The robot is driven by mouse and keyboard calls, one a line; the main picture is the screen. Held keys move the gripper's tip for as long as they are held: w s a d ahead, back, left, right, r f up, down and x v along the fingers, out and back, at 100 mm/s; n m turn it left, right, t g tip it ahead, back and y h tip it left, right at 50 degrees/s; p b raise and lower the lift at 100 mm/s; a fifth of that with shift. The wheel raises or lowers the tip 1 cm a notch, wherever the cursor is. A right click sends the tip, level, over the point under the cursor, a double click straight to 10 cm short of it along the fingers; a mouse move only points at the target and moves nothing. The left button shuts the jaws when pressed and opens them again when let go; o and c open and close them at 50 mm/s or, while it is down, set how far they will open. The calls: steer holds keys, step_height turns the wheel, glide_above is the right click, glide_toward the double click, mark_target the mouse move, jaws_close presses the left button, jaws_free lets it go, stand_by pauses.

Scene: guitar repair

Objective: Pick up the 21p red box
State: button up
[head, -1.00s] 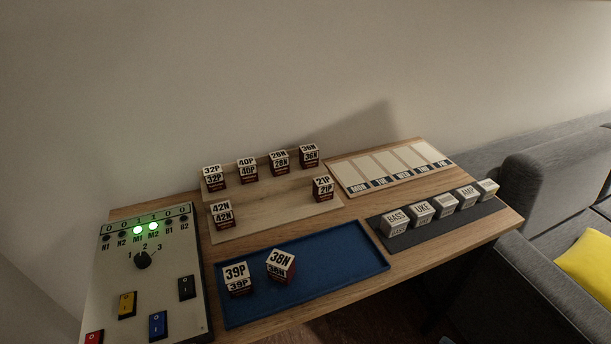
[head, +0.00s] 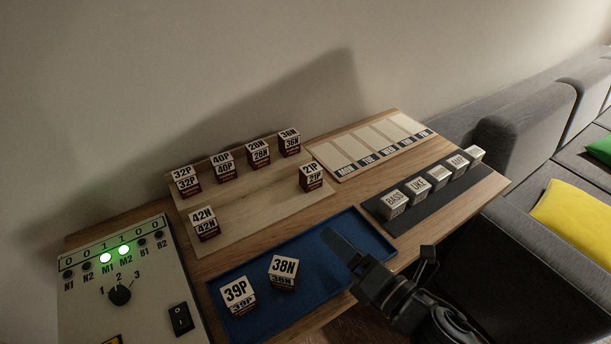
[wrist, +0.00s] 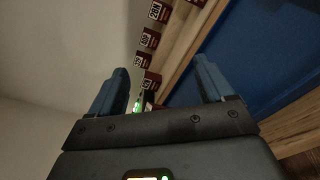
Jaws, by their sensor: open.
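The 21P red box (head: 312,177) has dark red sides and a white label. It stands upright at the right end of the front step of the wooden stand (head: 255,210) in the head view. My gripper (head: 343,247) is over the right part of the blue tray, in front of and right of the 21P box, apart from it. In the wrist view my gripper (wrist: 160,85) has its two blue fingers wide apart with nothing held between them. I cannot make out the 21P label in the wrist view.
Boxes 32P (head: 186,180), 40P (head: 223,166), 28N (head: 258,152), 36N (head: 289,143) and 42N (head: 205,224) share the stand. The blue tray (head: 330,265) holds 39P (head: 238,295) and 38N (head: 283,271). A switch panel (head: 150,270) is left; a day board (head: 350,150) is behind right.

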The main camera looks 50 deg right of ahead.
mark_target(311, 177)
steer(key=w+d+n, duration=0.3)
steer(key=w+d+f+n+h, duration=0.1)
steer(key=w+d+n, duration=0.2)
steer(key=d, duration=0.1)
steer(key=w+d+n+h, duration=0.1)
steer(key=w+d+n, duration=0.2)
steer(key=n, duration=0.1)
steer(key=shift+w+d+f+b, duration=0.15)
steer(key=shift+w+f+b, duration=0.1)
steer(key=shift+f+b, duration=0.15)
steer(key=p+x, duration=0.1)
steer(key=x, duration=0.4)
steer(key=shift+w+d+r, duration=0.15)
steer(key=shift+p+x, duration=0.5)
steer(key=shift+x, duration=2.85)
steer(key=shift+c, duration=0.3)
steer(key=c, duration=1)
steer(key=shift+c, duration=0.4)
